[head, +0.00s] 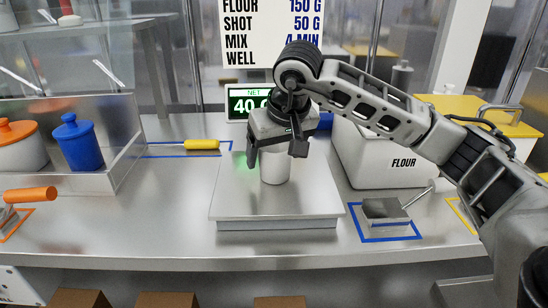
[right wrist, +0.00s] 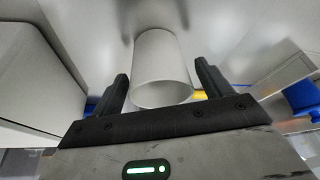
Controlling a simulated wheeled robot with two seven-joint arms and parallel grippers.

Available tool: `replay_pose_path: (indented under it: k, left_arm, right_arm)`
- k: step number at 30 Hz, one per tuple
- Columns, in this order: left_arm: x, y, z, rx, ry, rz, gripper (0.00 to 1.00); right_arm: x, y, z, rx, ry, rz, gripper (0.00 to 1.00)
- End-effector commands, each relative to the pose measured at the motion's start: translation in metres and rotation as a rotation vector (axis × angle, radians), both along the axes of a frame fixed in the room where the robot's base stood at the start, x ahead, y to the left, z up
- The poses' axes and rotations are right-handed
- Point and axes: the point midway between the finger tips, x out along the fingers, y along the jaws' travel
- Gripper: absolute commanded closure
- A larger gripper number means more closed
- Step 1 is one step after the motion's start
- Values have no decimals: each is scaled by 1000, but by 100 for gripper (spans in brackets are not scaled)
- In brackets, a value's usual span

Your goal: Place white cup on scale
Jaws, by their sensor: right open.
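The white cup (head: 275,168) stands upright on the metal plate of the scale (head: 240,200). The scale's green-lit display (head: 248,101) behind it reads about 40, partly hidden by my gripper. My right gripper (head: 276,152) is over the cup, its fingers open on either side. In the right wrist view the cup (right wrist: 162,70) is between the open fingers of the right gripper (right wrist: 166,82), with a gap visible at each side. My left gripper is not in view.
A white flour bin (head: 375,160) stands right of the scale. A metal scoop (head: 385,211) lies in a blue outline at right. A blue canister (head: 78,143) and an orange-lidded container (head: 20,147) stand at left.

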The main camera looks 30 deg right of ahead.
Motion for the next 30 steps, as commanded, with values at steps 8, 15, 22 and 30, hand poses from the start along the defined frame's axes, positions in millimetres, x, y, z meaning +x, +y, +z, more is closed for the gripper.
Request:
replay_pose_path:
  k: [8, 15, 22, 30]
  left_arm:
    - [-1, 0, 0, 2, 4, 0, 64]
    - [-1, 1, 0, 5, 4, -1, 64]
    - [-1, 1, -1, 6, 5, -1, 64]
    - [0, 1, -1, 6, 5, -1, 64]
  right_arm:
    - [-23, 4, 58, 1, -6, 1, 22]
    - [-35, 5, 87, -1, -2, 1, 22]
    - [-38, 6, 92, 0, 0, 0, 22]
    - [-38, 6, 91, 0, 0, 0, 22]
